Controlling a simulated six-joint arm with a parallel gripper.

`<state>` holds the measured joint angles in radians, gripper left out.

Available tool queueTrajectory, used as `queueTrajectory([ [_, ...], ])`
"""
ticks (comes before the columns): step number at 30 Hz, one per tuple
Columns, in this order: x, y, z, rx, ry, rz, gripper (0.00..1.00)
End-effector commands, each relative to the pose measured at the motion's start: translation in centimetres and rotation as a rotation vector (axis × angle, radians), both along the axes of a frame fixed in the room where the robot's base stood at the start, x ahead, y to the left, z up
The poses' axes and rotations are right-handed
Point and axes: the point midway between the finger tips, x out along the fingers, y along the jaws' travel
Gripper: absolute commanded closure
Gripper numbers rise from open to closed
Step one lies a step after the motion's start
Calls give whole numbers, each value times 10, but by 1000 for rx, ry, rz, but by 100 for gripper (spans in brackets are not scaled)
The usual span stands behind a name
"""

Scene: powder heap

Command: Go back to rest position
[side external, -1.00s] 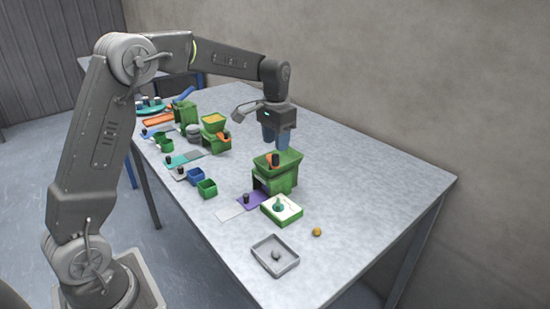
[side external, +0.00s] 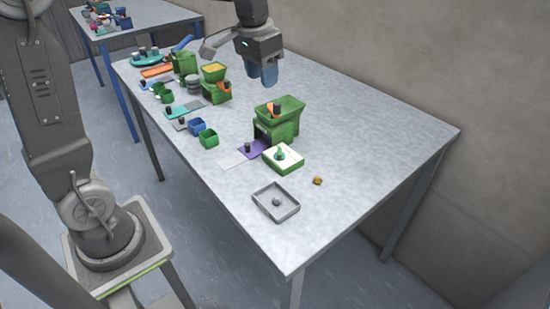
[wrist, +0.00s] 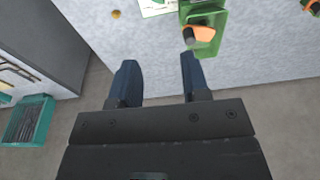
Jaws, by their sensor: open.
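My gripper (side external: 264,76) hangs above the far side of the table in the side view, with blue fingers pointing down. In the wrist view my gripper (wrist: 156,80) has its two fingers spread apart with nothing between them. It is clear of the green hopper (side external: 290,115), which stands on the table below and to the right of it in the side view. The hopper also shows at the top of the wrist view (wrist: 207,28), with an orange piece and a dark cylinder in it.
The grey table (side external: 370,130) has free room on its right. A white-topped green box (side external: 284,160), a small yellow ball (side external: 318,181) and a grey tray (side external: 287,213) with a grey lump are near the front. Green and blue cups, smaller hoppers and coloured plates line the left. A wall stands behind.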

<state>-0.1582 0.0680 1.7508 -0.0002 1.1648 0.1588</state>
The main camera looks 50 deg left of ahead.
Motion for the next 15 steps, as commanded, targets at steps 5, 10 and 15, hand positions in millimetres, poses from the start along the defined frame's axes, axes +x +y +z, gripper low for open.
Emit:
queueTrajectory([
  [5,-68,-29,15,4,-115,-3,57],
  [10,-129,-48,7,-3,-218,-6,57],
  [15,-172,-59,-10,-15,-296,-7,57],
])
